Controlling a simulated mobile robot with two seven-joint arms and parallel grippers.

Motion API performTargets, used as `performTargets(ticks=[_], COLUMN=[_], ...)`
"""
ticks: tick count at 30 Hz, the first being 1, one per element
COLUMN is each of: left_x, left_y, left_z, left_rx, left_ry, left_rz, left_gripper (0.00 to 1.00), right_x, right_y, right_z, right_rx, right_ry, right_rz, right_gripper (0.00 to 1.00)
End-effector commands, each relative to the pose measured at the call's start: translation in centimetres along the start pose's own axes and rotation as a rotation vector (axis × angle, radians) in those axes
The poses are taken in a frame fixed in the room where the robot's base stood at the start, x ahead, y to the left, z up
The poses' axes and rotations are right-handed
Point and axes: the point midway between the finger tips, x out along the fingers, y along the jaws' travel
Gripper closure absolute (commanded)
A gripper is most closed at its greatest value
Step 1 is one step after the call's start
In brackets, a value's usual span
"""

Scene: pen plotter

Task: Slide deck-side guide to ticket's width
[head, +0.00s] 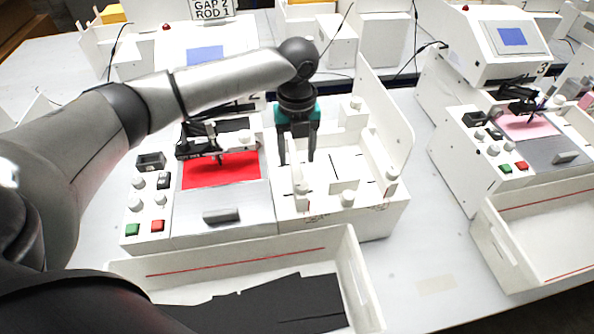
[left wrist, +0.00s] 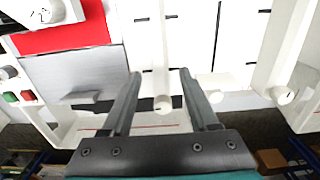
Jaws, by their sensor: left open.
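My left gripper (head: 297,162) is open and points down over the left part of the white ticket tray beside the plotter deck. In the left wrist view, the fingers (left wrist: 160,74) stand either side of a narrow white guide bar with a round knob (left wrist: 163,104); I cannot tell whether they touch it. The same knob shows in the head view (head: 301,188). A second guide with a knob (left wrist: 283,95) stands farther right. White ticket-like panels (left wrist: 188,40) with dark lines lie between them. My right gripper is not in view.
Left of the tray is the plotter deck with a red sheet (head: 225,170), a silver plate (head: 205,211) and a pen carriage (head: 205,143). A white bin (head: 130,272) with black sheets stands in front. Another plotter (head: 490,130) stands at right; bare table lies between.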

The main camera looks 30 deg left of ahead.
Motion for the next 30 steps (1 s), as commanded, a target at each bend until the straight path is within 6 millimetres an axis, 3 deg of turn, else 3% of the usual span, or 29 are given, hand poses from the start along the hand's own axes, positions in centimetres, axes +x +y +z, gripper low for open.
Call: performTargets(ticks=[3,9,22,30], left_x=[2.6,5.4,6.5,6.4], left_y=[0.0,0.0,0.0,0.0], left_z=[-0.1,0.0,0.0,0.0], left_rx=[0.0,0.0,0.001,0.001], left_ry=[0.002,0.001,0.0,0.0], left_rz=[0.002,0.001,0.0,0.0], left_gripper=[0.4,0.4,0.4,0.69], right_x=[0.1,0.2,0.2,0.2], right_y=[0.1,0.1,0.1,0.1], right_z=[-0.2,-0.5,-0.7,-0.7], right_rx=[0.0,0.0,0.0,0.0], right_ry=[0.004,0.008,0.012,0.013], right_rz=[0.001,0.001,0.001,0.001], right_gripper=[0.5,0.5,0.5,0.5])
